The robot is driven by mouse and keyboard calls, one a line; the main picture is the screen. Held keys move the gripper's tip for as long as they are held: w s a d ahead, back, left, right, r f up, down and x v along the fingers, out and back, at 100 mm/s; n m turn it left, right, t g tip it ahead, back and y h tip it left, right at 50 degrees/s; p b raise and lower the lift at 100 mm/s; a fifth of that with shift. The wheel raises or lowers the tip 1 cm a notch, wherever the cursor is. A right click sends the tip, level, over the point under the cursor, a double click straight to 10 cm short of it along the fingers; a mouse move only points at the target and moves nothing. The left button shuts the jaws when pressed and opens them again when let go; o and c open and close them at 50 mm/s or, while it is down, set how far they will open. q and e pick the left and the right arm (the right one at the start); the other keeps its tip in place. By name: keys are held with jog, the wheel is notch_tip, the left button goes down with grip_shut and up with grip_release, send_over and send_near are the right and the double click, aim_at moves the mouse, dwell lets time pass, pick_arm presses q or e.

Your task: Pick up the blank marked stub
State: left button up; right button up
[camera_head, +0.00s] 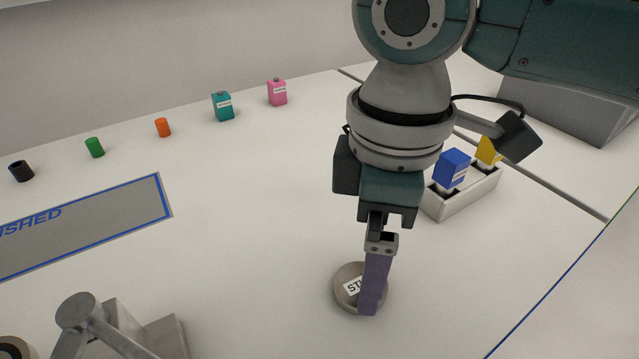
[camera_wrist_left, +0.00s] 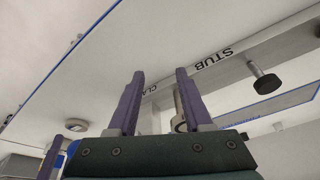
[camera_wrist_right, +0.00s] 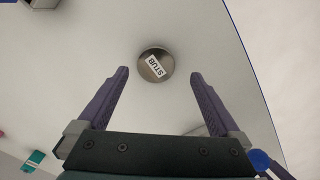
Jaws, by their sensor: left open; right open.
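The stub is a round grey metal disc (camera_head: 347,299) with a white label reading STUB, lying flat on the white table. In the right wrist view the disc (camera_wrist_right: 147,52) lies just beyond and between my right fingertips. My right gripper (camera_head: 370,308) is open, pointing down, its purple finger covering part of the disc and label in the head view. It also shows in the right wrist view (camera_wrist_right: 159,76), empty. My left gripper (camera_wrist_left: 160,73) is open and empty in its wrist view, near a metal frame (camera_wrist_left: 230,62) lettered STUB; it is outside the head view.
A pale tray (camera_head: 462,205) with blue (camera_head: 452,168) and yellow (camera_head: 487,151) blocks stands right of my right gripper. Teal (camera_head: 222,106) and pink (camera_head: 277,92) bottles and small cylinders line the back. A metal fixture (camera_head: 120,330) stands lower left. A grey blue-edged mat (camera_head: 120,215) lies left.

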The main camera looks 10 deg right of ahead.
aim_at(347, 279)
pick_arm(q)
jog(key=shift+b+x, duration=0.75)
jog(key=shift+x, duration=0.05)
pick_arm(e)
jog(key=f, duration=0.5)
jog(key=shift+w+a+f, duration=0.1)
jog(key=shift+w+f, duration=0.05)
jog(key=shift+w, duration=0.2)
pick_arm(q)
jog(key=shift+s, duration=0.1)
pick_arm(e)
jog(key=shift+c, duration=0.2)
pick_arm(q)
jog(key=shift+d, duration=0.1)
pick_arm(e)
grip_shut()
